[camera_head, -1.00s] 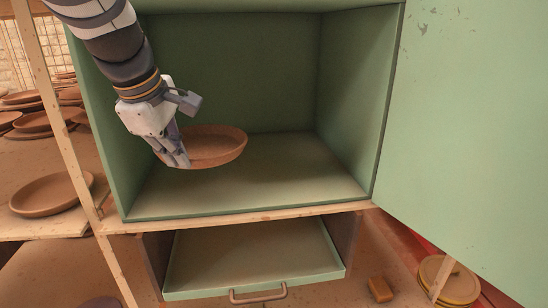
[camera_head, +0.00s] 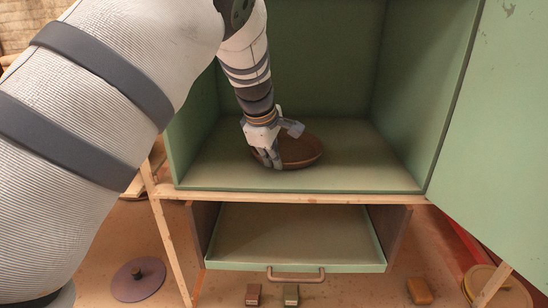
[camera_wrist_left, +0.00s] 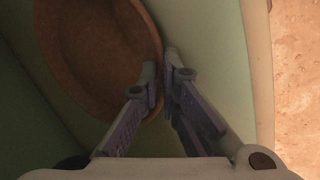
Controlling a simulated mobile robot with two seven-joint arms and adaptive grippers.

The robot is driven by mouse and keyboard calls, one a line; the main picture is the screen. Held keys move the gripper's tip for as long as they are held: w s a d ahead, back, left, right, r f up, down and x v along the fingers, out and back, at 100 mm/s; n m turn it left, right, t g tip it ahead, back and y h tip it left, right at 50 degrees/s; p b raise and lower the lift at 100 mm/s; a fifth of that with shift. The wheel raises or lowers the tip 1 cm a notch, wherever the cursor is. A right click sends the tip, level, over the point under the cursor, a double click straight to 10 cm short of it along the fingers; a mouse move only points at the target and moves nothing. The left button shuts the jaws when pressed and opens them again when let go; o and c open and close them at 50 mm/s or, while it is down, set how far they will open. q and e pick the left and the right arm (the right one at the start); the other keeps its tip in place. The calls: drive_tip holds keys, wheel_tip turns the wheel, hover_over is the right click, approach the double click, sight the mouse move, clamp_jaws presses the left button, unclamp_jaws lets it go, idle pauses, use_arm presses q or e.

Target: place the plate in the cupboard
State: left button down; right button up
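The brown plate (camera_head: 302,150) is inside the green cupboard (camera_head: 350,180), low over its floor. I cannot tell whether it touches the floor. My left gripper (camera_head: 272,162) reaches in from above and holds the plate by its left rim. In the left wrist view the plate (camera_wrist_left: 95,50) fills the upper left. There the left gripper's fingertips (camera_wrist_left: 162,70) are close together, one on each side of the rim. My right gripper is not in view.
The cupboard door (camera_head: 500,110) stands open on the right. Below, a drawer (camera_head: 290,235) is pulled out, with a handle (camera_head: 296,275). Small blocks (camera_head: 253,294) and a brick (camera_head: 419,291) lie on the ground. Round plates (camera_head: 500,290) are stacked at lower right. The cupboard floor around the plate is clear.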

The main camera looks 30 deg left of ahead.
use_arm(q)
drive_tip(key=c, duration=1.8)
unclamp_jaws()
drive_tip(key=shift+f, duration=0.1)
drive_tip(key=v, duration=1.2)
drive_tip(key=shift+p, duration=0.45)
